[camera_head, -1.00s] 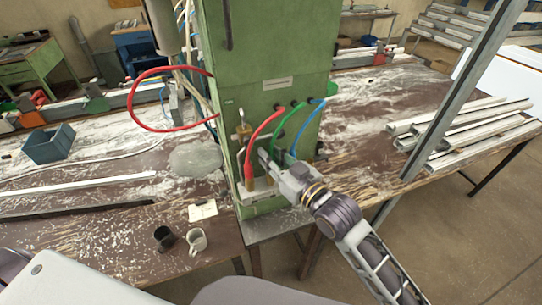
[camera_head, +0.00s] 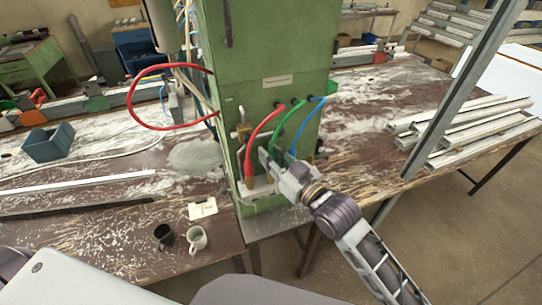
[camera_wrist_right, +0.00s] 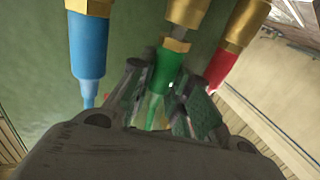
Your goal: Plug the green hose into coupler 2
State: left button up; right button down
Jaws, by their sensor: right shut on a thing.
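My right gripper (camera_head: 267,160) is at the lower front of the green cabinet. In the right wrist view its two fingers (camera_wrist_right: 164,88) are shut on the green hose's end (camera_wrist_right: 170,70). The green hose (camera_head: 283,128) arches down from the cabinet to the gripper. Its brass fitting (camera_wrist_right: 175,45) lies close to a brass coupler (camera_wrist_right: 187,12); I cannot tell whether it is seated. A blue hose end (camera_wrist_right: 88,45) and a red hose end (camera_wrist_right: 225,68) sit on either side, each at brass. No coupler number is readable. My left gripper is out of view.
The green cabinet (camera_head: 265,55) stands close behind the gripper. The red hose (camera_head: 256,138) and blue hose (camera_head: 302,135) hang on either side of the green one. Two mugs (camera_head: 197,238) and a paper note (camera_head: 203,208) lie at left. Metal profiles (camera_head: 470,130) lie at right.

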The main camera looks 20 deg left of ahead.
jog(key=shift+f, duration=0.6)
dwell(0.6)
jog(key=c, duration=1.3)
grip_release()
jog(key=shift+o, duration=0.2)
jog(key=shift+r, duration=0.1)
jog(key=shift+s+d, duration=0.1)
jog(key=shift+d, duration=0.05)
jog(key=v, duration=0.8)
jog(key=shift+d, duration=0.15)
dwell(0.6)
jog(key=shift+s+d, duration=0.1)
jog(key=shift+s, duration=0.1)
dwell(0.5)
